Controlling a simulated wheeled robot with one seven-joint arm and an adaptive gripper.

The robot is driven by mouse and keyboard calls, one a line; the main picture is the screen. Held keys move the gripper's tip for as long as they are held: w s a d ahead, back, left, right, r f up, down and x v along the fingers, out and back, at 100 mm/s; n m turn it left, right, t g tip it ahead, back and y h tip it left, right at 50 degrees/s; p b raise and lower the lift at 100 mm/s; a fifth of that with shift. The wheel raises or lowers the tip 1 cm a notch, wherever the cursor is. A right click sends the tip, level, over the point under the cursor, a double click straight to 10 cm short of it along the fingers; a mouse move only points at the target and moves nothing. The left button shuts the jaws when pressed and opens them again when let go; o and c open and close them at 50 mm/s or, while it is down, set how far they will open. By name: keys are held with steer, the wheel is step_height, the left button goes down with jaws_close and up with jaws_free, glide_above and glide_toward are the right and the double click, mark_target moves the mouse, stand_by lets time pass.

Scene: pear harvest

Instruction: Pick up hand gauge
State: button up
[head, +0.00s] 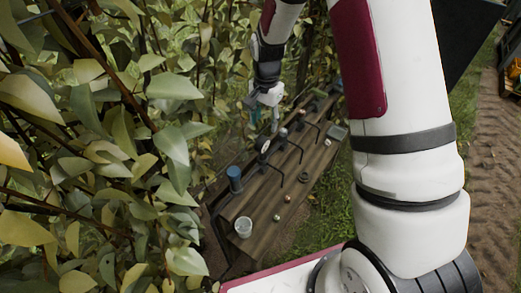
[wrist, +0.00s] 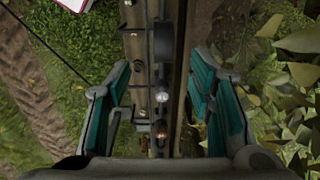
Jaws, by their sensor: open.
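My gripper (head: 260,116) hangs above the far part of a narrow wooden bench (head: 240,206), beside the leaves. In the wrist view my gripper (wrist: 161,66) has its two teal fingers wide apart, with nothing held between them. A round, pale-faced dark thing (head: 263,145) stands at the bench's left edge, just below the gripper in the head view; it looks like the hand gauge, but it is too small to be sure. In the wrist view a small silvery round thing (wrist: 162,96) and a brownish one (wrist: 162,131) lie between the fingers, lower down.
A blue cylinder (head: 234,179) and a pale cup (head: 243,227) stand at the bench's near end. A dark ring (head: 276,217) and several small items lie along it. Thin dark rods cross the bench. Dense leaves (head: 170,145) crowd the left; grass lies right.

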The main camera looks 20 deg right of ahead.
mark_target(263, 139)
step_height(263, 139, down, 6)
steer(key=shift+r, duration=0.2)
steer(key=shift+w+a+f+p, duration=0.15)
steer(key=shift+f+p, duration=0.1)
steer(key=shift+f, duration=0.6)
steer(key=shift+w+d+f+p, duration=0.1)
steer(key=shift+f+p, duration=0.2)
steer(key=shift+f, duration=0.6)
steer(key=shift+w+a+f+p, duration=0.15)
steer(key=shift+f+p, duration=0.1)
steer(key=shift+f, duration=0.6)
jaws_close()
